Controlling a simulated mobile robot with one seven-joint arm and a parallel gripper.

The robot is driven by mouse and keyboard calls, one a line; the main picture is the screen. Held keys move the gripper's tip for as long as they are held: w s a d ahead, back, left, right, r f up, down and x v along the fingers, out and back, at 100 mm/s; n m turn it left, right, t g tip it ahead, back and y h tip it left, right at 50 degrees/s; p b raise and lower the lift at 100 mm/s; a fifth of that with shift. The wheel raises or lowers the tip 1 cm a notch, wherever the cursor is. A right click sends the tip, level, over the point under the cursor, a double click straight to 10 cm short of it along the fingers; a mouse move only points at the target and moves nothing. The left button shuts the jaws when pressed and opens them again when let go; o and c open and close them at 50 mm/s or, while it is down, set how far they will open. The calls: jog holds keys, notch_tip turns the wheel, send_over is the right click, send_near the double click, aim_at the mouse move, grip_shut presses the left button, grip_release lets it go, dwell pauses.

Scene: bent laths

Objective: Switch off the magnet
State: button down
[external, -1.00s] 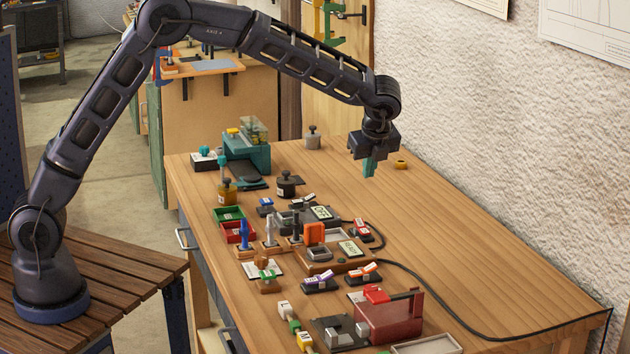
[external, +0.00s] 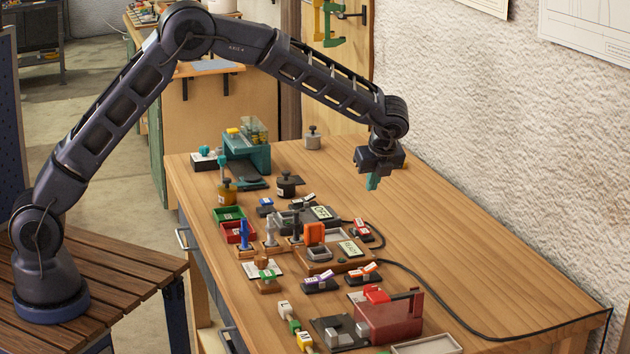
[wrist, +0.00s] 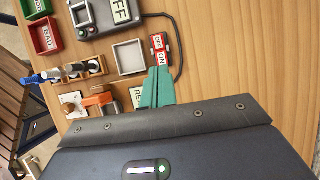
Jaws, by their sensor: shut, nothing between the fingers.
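A small red switch box (external: 362,230) with a white rocker stands on the bench beside a cable. In the wrist view the red switch (wrist: 159,48) carries the labels OFF and ON, just beyond my fingertips. My gripper (external: 373,185) hangs above the bench, behind the switch in the external view, and does not touch it. Its teal fingers (wrist: 158,78) are together and empty. A grey box (wrist: 88,18) with a display reading OFF stands to the left; it also shows in the external view (external: 298,219). I cannot tell which part is the magnet.
A wooden stand (external: 322,262) with an orange block and a display is close by. Several other rocker switches, including a purple one (external: 320,284) and an orange one (external: 363,275), lie nearer. Green (external: 228,214) and red trays are at left. The bench's right side is mostly clear.

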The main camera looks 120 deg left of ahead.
aim_at(361, 223)
jog(key=x, duration=1.2)
jog(key=shift+s+a+f, duration=0.1)
jog(key=shift+f, duration=0.05)
jog(key=shift+s+a, duration=0.1)
jog(key=shift+s+a+f, duration=0.1)
jog(key=shift+s+f, duration=0.05)
jog(key=shift+f, duration=0.05)
jog(key=shift+w+d, duration=0.6)
jog(key=shift+w, duration=0.05)
jog(key=shift+r, duration=0.1)
jog(key=v, duration=1.4)
